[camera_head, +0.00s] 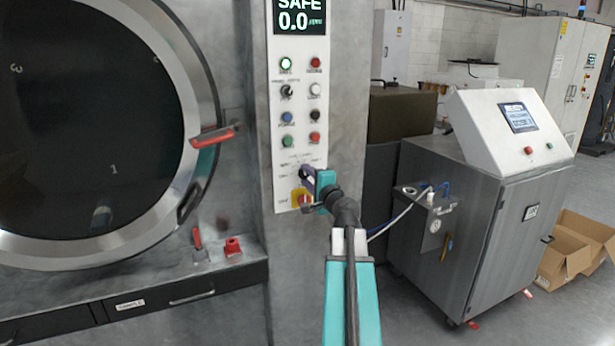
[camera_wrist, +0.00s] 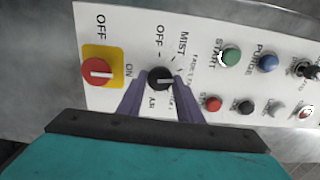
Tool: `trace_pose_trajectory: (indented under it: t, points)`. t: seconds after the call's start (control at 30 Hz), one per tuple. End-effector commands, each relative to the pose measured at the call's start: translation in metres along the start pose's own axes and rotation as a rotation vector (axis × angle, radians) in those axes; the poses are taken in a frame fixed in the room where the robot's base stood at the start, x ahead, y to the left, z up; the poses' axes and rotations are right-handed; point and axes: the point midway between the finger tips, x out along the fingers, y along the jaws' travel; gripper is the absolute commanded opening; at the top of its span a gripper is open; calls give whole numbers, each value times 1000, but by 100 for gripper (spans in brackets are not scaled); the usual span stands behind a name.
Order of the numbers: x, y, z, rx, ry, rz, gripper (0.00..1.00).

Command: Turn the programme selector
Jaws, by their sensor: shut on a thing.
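The programme selector is a small black rotary knob (camera_wrist: 159,77) on the white control panel (camera_wrist: 200,20). Printed labels, among them OFF and MIST, surround it. My gripper (camera_wrist: 161,88) has its two purple fingers on either side of the knob and is shut on it. The knob's exact pointer direction is hard to read. In the head view my gripper (camera_head: 308,174) reaches the lower part of the panel and mostly hides the knob.
A red switch on a yellow plate (camera_wrist: 98,70) sits close beside the knob. Several buttons, including a green one (camera_wrist: 231,56), lie on the other side. A large round door (camera_head: 100,120) with a red handle (camera_head: 212,137) is at left. A steel cabinet (camera_head: 480,220) stands at right.

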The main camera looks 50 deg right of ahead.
Motion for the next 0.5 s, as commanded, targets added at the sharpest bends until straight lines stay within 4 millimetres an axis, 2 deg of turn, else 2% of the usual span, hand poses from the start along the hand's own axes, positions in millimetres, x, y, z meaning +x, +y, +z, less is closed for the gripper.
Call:
trace_pose_trajectory:
  t: [0.5]
  points:
    - [0, -2, 1, 490, -1, 2, 10]
